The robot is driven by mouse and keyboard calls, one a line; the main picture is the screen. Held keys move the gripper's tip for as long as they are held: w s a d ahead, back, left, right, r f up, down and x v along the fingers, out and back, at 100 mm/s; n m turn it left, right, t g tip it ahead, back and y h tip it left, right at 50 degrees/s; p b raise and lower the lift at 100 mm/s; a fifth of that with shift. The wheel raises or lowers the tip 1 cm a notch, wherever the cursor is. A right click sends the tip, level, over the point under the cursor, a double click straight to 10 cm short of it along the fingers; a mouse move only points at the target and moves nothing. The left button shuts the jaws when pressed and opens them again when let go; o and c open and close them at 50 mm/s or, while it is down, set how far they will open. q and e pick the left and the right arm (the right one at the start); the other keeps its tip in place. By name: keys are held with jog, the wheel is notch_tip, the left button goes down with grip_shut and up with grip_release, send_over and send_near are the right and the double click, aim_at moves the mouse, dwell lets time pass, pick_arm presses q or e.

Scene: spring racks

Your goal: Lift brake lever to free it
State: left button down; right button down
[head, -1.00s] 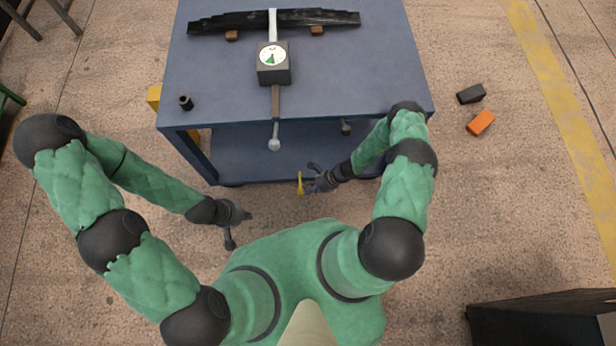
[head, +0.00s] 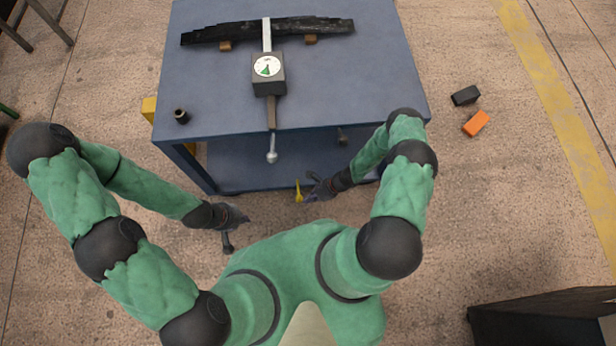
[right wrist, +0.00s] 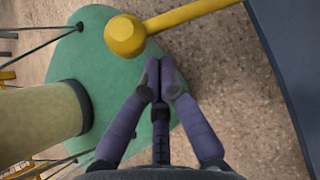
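The brake lever (head: 299,192) is a small yellow bar below the front of the blue table. In the right wrist view it is a yellow rod with a thick round knob (right wrist: 125,36) running in from the top. My right gripper (head: 312,188) is just right of the lever in the head view. In the right wrist view its fingertips (right wrist: 160,72) are together, with nothing visible between them, close to the knob but apart from it in the picture. My left gripper (head: 243,216) is left of the lever, away from the table; its fingers are too small to read.
The blue table (head: 210,90) carries a dark leaf spring (head: 330,24), a dial gauge box (head: 268,75) and a small black cylinder (head: 181,116). A grey-knobbed lever (head: 271,156) sticks out in front. Orange (head: 476,123) and black (head: 466,95) blocks lie on the floor at right.

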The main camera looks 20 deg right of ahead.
jog(key=s+d+r+p, duration=0.1)
jog(key=d+r+p, duration=0.1)
jog(key=d+r, duration=0.3)
jog(key=d, duration=0.3)
jog(key=shift+s, duration=0.1)
dwell(0.3)
